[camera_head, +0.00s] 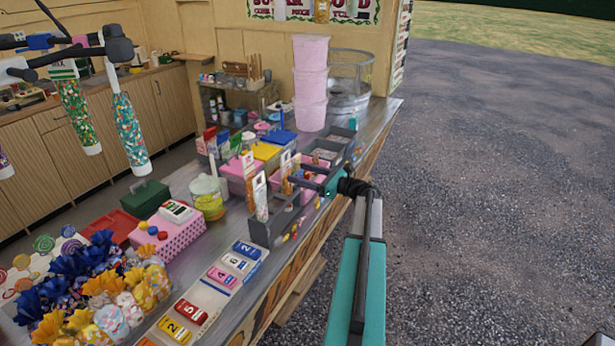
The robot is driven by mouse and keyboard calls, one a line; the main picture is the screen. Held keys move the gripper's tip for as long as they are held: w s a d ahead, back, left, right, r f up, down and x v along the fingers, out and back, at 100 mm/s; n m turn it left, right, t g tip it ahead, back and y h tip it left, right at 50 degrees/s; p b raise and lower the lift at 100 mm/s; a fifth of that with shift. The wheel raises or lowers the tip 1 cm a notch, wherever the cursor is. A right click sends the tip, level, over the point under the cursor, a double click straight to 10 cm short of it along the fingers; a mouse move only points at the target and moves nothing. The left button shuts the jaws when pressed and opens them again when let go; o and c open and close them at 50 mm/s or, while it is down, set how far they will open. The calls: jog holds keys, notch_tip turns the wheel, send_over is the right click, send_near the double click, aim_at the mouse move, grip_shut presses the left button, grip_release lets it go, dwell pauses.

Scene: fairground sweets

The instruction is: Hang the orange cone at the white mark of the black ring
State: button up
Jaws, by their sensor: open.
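Several slim cones with orange and white contents stand upright in a dark grey rack (272,232) on the counter. One orange cone (261,198) is at the rack's near end; I cannot tell which of them is the task's cone. The black ring (70,55) is partly in view at the upper left, cut by the frame edge. Coloured marks show on it, and a pale one (20,36) may be the white mark.
Cones with green (74,105) and teal (130,135) contents hang below the ring. Stacked pink tubs (311,85) stand at the counter's back. A pink dotted box (170,237), wrapped sweets (110,310) and number tiles (222,276) crowd the front. Open ground lies right.

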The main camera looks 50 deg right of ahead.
aim_at(288, 169)
jog(key=shift+x, duration=3.5)
jog(key=c, duration=0.9)
